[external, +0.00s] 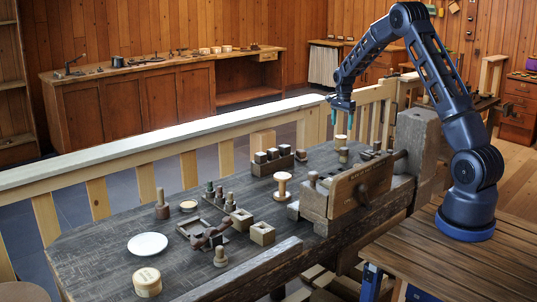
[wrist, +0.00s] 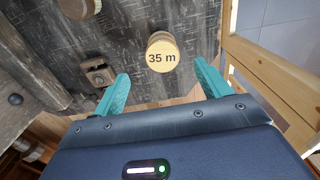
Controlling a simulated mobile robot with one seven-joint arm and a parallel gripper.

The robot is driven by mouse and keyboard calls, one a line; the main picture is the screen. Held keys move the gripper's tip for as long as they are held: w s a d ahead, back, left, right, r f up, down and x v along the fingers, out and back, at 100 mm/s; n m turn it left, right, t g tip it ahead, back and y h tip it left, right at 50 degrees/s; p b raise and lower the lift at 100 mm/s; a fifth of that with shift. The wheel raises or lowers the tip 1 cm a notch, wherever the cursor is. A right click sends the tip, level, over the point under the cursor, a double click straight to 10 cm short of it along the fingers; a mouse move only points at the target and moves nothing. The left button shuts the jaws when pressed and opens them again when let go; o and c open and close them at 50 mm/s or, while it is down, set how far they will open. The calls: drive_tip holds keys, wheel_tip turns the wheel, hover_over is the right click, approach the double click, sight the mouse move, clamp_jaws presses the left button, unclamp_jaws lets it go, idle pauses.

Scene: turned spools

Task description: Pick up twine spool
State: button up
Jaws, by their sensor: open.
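A light wooden spool with a round top marked "35 m" (wrist: 162,53) stands on the dark workbench, between and just beyond my fingertips in the wrist view. In the external view it appears to be the small spool (external: 342,153) below my gripper (external: 342,121). My gripper is open and empty, with its teal fingers (wrist: 161,75) pointing down and apart from the spool. A second pale turned spool (external: 282,186) stands farther left on the bench. No twine can be made out on either one.
A wooden vise (external: 360,188) stands close by at the bench's near edge. A small metal-looking block (wrist: 97,72) lies left of the marked spool. A wooden railing (external: 190,145) runs along the far side. Blocks, pegs, a white plate (external: 147,244) and a labelled round box (external: 147,283) occupy the left part.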

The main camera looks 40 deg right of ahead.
sight(341, 136)
wheel_tip(341, 136, down, 5)
drive_tip(key=shift+w+d+f, duration=0.1)
drive_tip(key=shift+d+f, duration=0.05)
drive_tip(key=shift+f, duration=1.25)
drive_tip(key=shift+w+d+f, duration=0.1)
drive_tip(key=shift+f, duration=1.25)
drive_tip(key=c, duration=1.1)
drive_tip(key=shift+r, duration=0.1)
